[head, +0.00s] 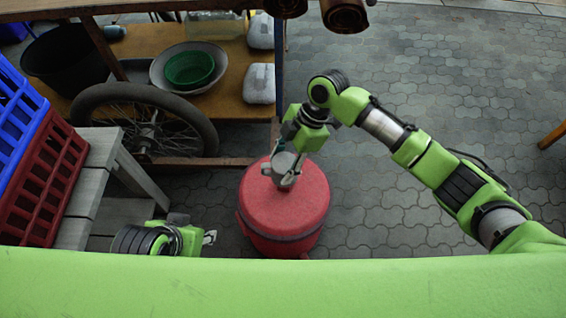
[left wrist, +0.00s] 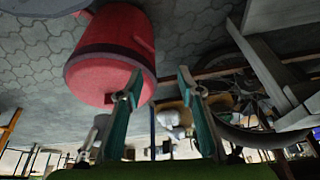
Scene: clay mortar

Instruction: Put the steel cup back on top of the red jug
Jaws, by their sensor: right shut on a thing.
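The red jug (head: 310,207) stands upright on the paving in the middle of the head view. The left wrist view shows it upside down (left wrist: 105,60) at upper left. The steel cup (head: 284,163) is over the jug's lid, toward its far side. My right gripper (head: 285,182) is shut on the cup, with fingers at its side. Whether the cup touches the lid I cannot tell. My left gripper (head: 208,240) is low, left of the jug and apart from it. Its two fingers stand apart and empty in the left wrist view (left wrist: 160,95).
A wooden cart with a spoked wheel (head: 150,125) stands behind left, bearing a metal bowl with a green bowl (head: 190,68). Red (head: 40,180) and blue (head: 18,110) crates sit on a grey bench (head: 95,160) at left. Paving (head: 400,225) right of the jug is clear.

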